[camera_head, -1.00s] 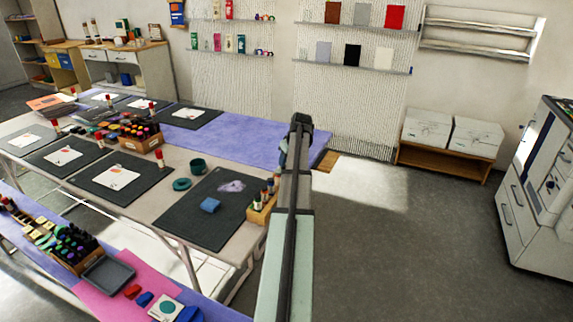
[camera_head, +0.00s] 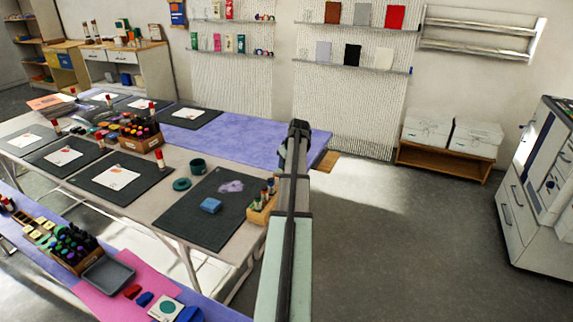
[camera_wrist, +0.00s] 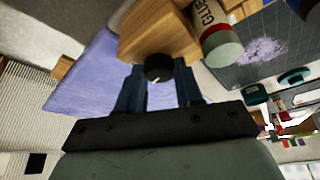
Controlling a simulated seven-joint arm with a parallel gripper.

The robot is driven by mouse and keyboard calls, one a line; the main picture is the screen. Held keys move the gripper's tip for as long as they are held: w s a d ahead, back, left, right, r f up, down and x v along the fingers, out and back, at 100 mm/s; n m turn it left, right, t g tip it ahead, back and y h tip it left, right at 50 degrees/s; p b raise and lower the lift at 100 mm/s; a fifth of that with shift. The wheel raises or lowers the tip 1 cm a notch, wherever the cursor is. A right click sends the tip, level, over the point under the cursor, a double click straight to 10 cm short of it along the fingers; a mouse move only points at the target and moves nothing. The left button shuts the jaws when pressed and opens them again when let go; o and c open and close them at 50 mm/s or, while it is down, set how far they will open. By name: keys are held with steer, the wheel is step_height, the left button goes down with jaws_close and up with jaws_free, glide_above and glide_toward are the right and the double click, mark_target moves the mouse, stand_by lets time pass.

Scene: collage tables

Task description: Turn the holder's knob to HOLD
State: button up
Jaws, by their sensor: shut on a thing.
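The wooden holder (camera_wrist: 150,30) shows in the wrist view with a round black knob (camera_wrist: 158,68) on its near face. A short pale mark shows on the knob. My gripper (camera_wrist: 160,78) has one dark finger on each side of the knob and is shut on it. No HOLD lettering can be read. In the head view the holder (camera_head: 259,215) stands at the right edge of a dark mat, with glue sticks in it. My arm hides the knob and the gripper there.
Open floor lies right of the table.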

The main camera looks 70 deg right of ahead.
steer(key=shift+c, duration=0.5)
steer(key=shift+a+m+g+h, duration=0.1)
steer(key=shift+m+g+h, duration=0.35)
steer(key=shift+m, duration=1.05)
steer(key=o, duration=0.8)
steer(key=shift+c, duration=0.2)
steer(key=shift+r, duration=0.1)
steer(key=v, duration=1.3)
steer(key=shift+r, duration=0.3)
steer(key=shift+a, duration=0.1)
